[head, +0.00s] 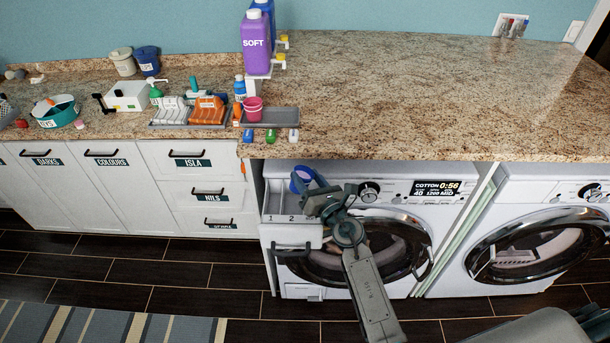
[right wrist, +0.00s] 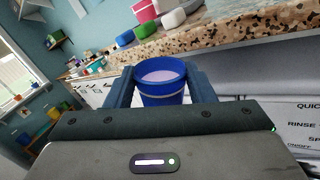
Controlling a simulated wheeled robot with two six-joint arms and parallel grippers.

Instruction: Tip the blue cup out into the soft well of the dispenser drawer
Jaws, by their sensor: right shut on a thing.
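The blue cup (head: 299,181) is held over the back of the open dispenser drawer (head: 290,232) of the left washer. In the right wrist view the cup (right wrist: 162,92) sits between both fingers, with pale liquid inside. My right gripper (head: 311,187) is shut on it. The drawer shows wells marked 1 (head: 273,207) and 2 (head: 292,208). My gripper and arm cover its right part, and I see no soft mark on a well. I cannot tell exactly how far the cup leans. My left gripper is not in view.
The granite counter edge (head: 420,153) runs above and behind the drawer. The counter's right side is mostly clear.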

